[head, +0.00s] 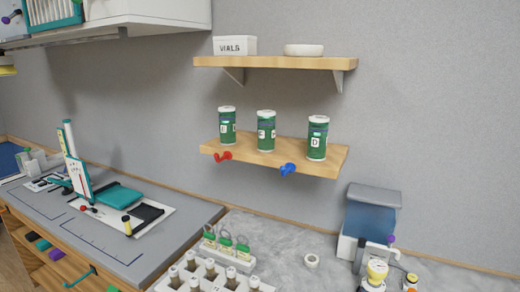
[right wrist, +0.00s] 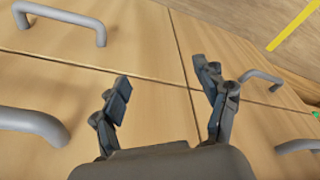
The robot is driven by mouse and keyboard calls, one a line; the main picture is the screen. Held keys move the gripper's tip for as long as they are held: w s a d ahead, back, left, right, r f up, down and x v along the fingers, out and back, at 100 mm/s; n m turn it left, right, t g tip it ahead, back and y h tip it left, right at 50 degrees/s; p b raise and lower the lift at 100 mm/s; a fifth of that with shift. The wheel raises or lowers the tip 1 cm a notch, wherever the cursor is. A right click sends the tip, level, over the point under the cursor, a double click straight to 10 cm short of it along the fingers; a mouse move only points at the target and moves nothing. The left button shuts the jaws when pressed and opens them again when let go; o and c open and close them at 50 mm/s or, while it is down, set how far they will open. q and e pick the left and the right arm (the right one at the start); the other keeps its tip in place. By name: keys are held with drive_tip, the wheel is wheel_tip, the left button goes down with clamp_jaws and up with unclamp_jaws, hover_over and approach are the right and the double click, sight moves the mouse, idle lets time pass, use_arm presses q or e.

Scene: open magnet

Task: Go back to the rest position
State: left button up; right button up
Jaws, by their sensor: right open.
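My right gripper (right wrist: 165,88) shows in the right wrist view. Its two dark fingers are spread apart with nothing between them. It is in front of wooden drawer fronts (right wrist: 150,50) with grey bar handles, and touches none of the handles that I can see. Neither gripper shows in the head view, and my left gripper is in no view.
A wooden wall shelf (head: 335,160) holds green cans (head: 266,130), with a red (head: 223,157) and a blue valve-like piece (head: 288,169) at its front edge. Below are a vial rack (head: 205,277), a blue-windowed device (head: 370,215) and a grey bench (head: 100,235) with drawers.

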drive_tip(key=s+f+b, duration=0.1)
drive_tip(key=s+f, duration=0.2)
drive_tip(key=f, duration=0.3)
drive_tip(key=s+d+f+b, duration=0.1)
drive_tip(key=s+f, duration=0.1)
drive_tip(key=f, duration=0.5)
drive_tip(key=s+f+b, duration=0.1)
drive_tip(key=s+f, duration=0.2)
drive_tip(key=f, duration=0.3)
drive_tip(key=s+d+f+g+b, duration=0.1)
drive_tip(key=s+d+f+b, duration=0.1)
drive_tip(key=s+f, duration=0.9)
drive_tip(key=shift+d+g+b, duration=0.15)
drive_tip(key=shift+g+b, duration=0.15)
drive_tip(key=shift+b, duration=0.05)
